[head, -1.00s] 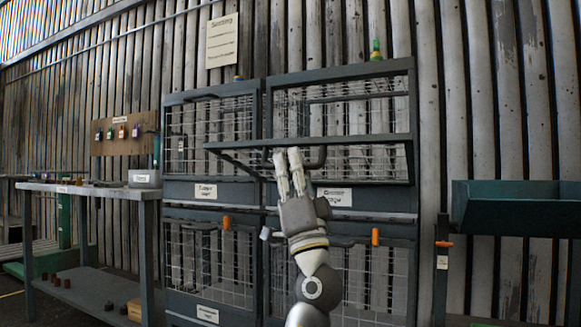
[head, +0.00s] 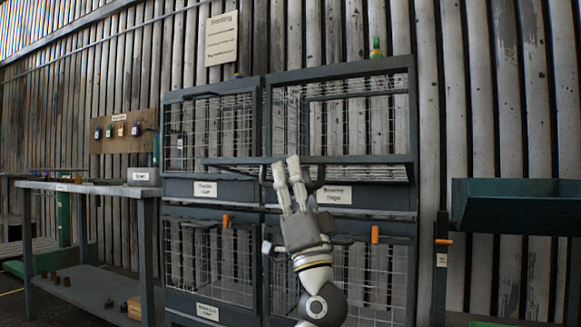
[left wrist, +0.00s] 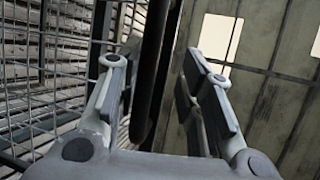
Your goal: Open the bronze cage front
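The upper right wire cage (head: 340,72) has its front (head: 370,159) tipped outward. The front's upper bar runs nearly level across the cage opening and reaches left past it. A small label (head: 333,195) sits below; its words are too blurred to read surely. My left gripper (head: 286,170) is raised in front of this bar, fingers pointing up. In the left wrist view, my left gripper (left wrist: 160,85) has its fingers apart, with a dark bar (left wrist: 150,75) between them. I cannot tell whether they touch it. My right gripper is not in view.
Another cage (head: 210,188) stands to the left, with more cages below bearing orange handles (head: 375,234). A workbench (head: 85,187) is at the left and a green trough (head: 515,210) at the right. A green-topped bottle (head: 376,47) stands on the cage top.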

